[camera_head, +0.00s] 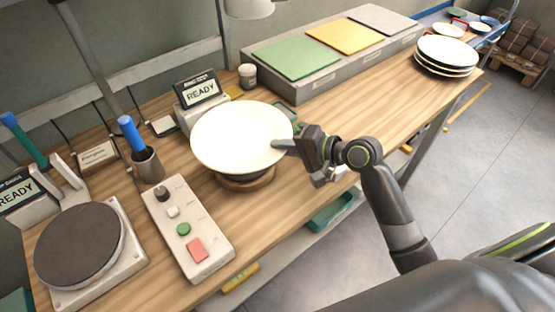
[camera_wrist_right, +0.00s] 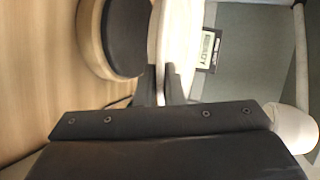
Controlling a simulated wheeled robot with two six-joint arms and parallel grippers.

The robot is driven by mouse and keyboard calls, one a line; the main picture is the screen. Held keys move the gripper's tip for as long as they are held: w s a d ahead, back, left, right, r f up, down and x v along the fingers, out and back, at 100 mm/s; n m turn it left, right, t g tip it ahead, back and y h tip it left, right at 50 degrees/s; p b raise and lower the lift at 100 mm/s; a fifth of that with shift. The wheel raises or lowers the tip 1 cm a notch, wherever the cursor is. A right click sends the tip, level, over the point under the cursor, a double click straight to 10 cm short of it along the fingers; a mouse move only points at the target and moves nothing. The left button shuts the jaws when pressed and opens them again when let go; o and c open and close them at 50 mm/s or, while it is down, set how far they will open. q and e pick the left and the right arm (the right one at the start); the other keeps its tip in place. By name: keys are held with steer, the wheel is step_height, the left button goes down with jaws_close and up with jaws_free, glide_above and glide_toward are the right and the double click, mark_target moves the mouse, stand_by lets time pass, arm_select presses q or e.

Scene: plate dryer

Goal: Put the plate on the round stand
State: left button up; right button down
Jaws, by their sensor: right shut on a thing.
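The white plate (camera_head: 240,135) is over the round stand (camera_head: 248,184), which has a wooden base and a dark upper part. My right gripper (camera_head: 284,145) is shut on the plate's right rim. In the right wrist view the plate (camera_wrist_right: 178,40) is seen edge-on between the fingertips (camera_wrist_right: 160,85). There the stand's dark top (camera_wrist_right: 127,38) is close beside the plate's underside; I cannot tell if they touch. The plate hides most of the stand in the head view. My left gripper is not in view.
A dark round disc (camera_head: 80,243) sits on a pale base at left. A button box (camera_head: 187,228), a cup with a blue-handled tool (camera_head: 147,164) and a READY display (camera_head: 200,92) stand near the plate.

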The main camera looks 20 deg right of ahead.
steer(key=shift+s+a+f, duration=0.1)
steer(key=shift+a+f, duration=0.15)
steer(key=shift+f, duration=2.05)
steer(key=shift+f, duration=0.2)
steer(key=c, duration=1.5)
jaws_free()
steer(key=shift+d, duration=0.1)
steer(key=shift+c, duration=0.2)
